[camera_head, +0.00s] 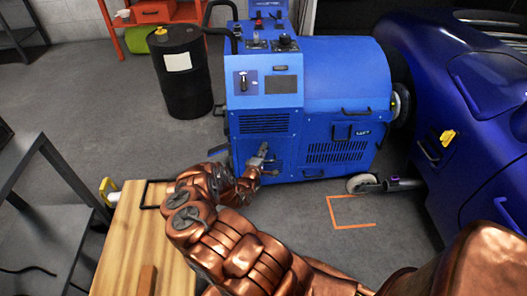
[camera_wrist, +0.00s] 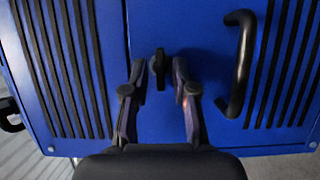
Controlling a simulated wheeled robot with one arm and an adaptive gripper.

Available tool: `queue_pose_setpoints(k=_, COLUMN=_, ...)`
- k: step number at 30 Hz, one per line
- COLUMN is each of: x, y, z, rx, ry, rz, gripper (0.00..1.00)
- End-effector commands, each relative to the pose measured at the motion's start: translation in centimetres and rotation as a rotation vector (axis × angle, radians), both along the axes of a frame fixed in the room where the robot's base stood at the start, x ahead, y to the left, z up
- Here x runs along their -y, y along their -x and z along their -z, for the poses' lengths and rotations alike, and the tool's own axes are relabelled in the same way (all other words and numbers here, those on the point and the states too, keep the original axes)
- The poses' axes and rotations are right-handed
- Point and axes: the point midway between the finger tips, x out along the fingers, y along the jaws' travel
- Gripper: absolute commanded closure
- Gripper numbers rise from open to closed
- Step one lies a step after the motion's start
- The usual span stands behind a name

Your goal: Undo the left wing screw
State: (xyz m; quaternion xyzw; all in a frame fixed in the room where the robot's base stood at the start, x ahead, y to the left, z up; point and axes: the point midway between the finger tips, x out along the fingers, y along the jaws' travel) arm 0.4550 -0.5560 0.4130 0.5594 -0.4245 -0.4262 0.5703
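A small black wing screw (camera_wrist: 158,66) sits on the blue panel of the dynamometer in the wrist view, its wing standing upright in the picture. My gripper (camera_wrist: 159,75) is open, with one finger on each side of the screw and a visible gap to it on both sides. The screw lies at about the level of the fingertips; how deep it is between them I cannot tell. In the head view my gripper (camera_head: 262,160) is at the lower left front of the blue dynamometer (camera_head: 335,88). My gripper and wrist hide the screw there.
A black bar handle (camera_wrist: 238,64) stands out from the panel close to the right finger. A wooden bench top (camera_head: 140,235) lies at the lower left. A black drum (camera_head: 183,85) stands left of the machine, and a blue car (camera_head: 470,110) stands right.

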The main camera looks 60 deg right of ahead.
Motion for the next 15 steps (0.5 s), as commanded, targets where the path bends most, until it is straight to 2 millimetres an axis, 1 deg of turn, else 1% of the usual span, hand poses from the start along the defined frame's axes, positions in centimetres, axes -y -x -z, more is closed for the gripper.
queue_pose_setpoints(k=10, x=-0.07, y=0.08, z=0.05, rx=0.000, ry=-0.001, rz=0.001, gripper=0.66)
queue_pose_setpoints(k=15, x=-0.91, y=0.32, z=0.07, rx=-0.001, ry=-0.002, rz=0.002, gripper=0.66)
